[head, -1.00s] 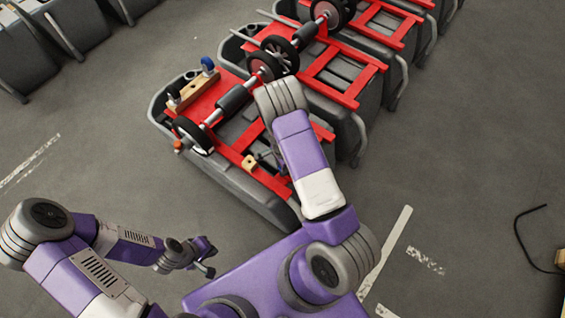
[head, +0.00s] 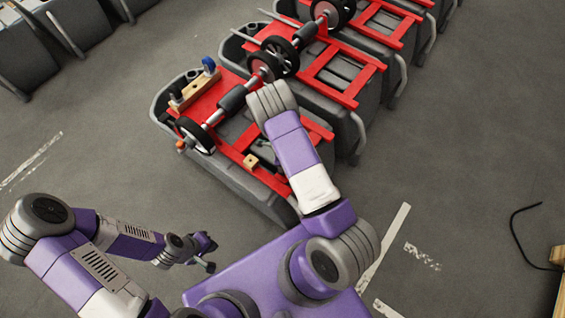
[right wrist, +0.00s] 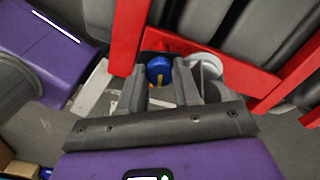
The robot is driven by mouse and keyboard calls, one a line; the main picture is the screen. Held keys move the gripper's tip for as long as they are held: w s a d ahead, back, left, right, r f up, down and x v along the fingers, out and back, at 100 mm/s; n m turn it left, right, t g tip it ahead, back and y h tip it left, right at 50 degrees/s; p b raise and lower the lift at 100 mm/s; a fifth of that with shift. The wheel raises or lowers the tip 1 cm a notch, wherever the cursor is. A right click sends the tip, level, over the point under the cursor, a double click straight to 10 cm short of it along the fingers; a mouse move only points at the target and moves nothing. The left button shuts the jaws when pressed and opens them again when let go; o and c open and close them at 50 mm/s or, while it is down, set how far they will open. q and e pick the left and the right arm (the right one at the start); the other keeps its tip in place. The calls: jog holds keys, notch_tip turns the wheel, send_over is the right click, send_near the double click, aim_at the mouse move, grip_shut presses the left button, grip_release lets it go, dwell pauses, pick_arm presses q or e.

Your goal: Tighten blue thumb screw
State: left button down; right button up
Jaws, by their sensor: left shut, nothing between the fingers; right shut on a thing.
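A blue thumb screw (right wrist: 159,69) shows in the right wrist view between the two grey fingers of my right gripper (right wrist: 161,82), which is shut on it. A yellowish piece shows just below the blue head. In the head view my right forearm hides most of that spot, beside the red frame (head: 235,152). Another blue knob (head: 208,64) stands upright on a wooden block (head: 190,94) at the far end of the nearest tank, away from both grippers. My left gripper (head: 209,257) is shut and empty over the floor, left of the tank.
The nearest grey tank (head: 262,198) carries the red frame, an axle with black wheels (head: 195,136) and a small wooden block (head: 251,161). More tanks stand in a row behind it. Open floor lies left and right. A black cable (head: 515,225) lies at the right.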

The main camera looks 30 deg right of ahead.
jog(key=shift+w+r, duration=0.1)
dwell(0.3)
jog(key=o, duration=1.1)
jog(key=shift+c, duration=0.2)
